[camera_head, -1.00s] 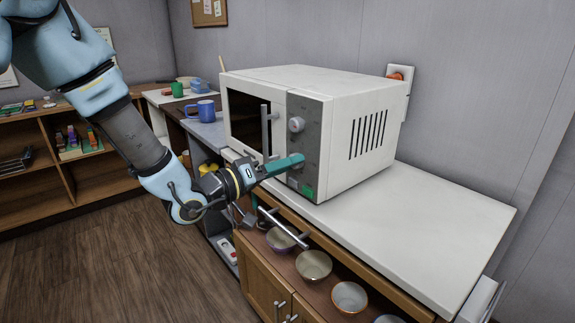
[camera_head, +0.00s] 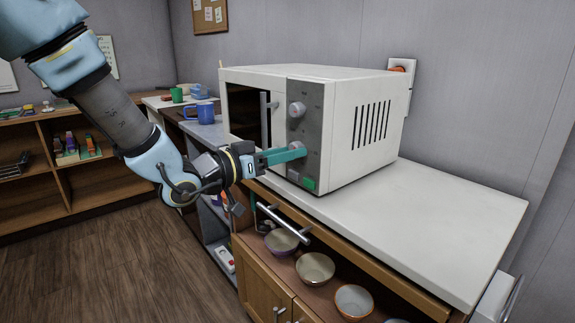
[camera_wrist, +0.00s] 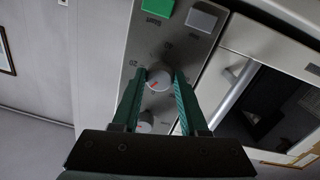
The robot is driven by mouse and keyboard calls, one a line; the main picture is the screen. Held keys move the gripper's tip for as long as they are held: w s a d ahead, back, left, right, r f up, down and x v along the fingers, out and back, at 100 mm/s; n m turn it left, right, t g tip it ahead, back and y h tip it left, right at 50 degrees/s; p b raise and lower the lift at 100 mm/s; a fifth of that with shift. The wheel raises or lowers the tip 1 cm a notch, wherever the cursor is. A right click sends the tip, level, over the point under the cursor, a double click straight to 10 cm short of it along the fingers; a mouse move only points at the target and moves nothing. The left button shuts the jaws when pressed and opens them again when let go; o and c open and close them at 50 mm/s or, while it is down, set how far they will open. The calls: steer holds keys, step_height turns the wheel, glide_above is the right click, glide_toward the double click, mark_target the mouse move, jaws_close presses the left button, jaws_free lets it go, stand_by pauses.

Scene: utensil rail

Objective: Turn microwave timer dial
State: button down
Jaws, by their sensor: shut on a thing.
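The white microwave (camera_head: 355,120) stands on the counter with a grey control panel on its front. The panel has an upper dial (camera_head: 297,109) and a lower dial (camera_head: 297,146). My gripper (camera_head: 303,152) is at the lower dial, its green fingers partly covering it. In the wrist view the panel appears upside down. There the lower dial (camera_wrist: 158,79), with a red mark and printed numbers around it, sits between my fingertips (camera_wrist: 159,75), which are shut on it. The upper dial (camera_wrist: 145,126) is partly hidden behind my gripper.
The microwave's vertical door handle (camera_head: 265,120) is left of the dials, close to my gripper. A green button (camera_head: 309,183) is below them. The countertop right of the microwave is clear.

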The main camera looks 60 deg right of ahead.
steer(key=shift+f+m+b, duration=0.1)
steer(key=shift+m+b, duration=0.6)
steer(key=shift+m, duration=0.1)
steer(key=shift+c, duration=2.2)
jaws_free()
steer(key=b+v, duration=0.1)
steer(key=v, duration=0.9)
steer(key=shift+w+a, duration=0.15)
steer(key=shift+a, duration=0.25)
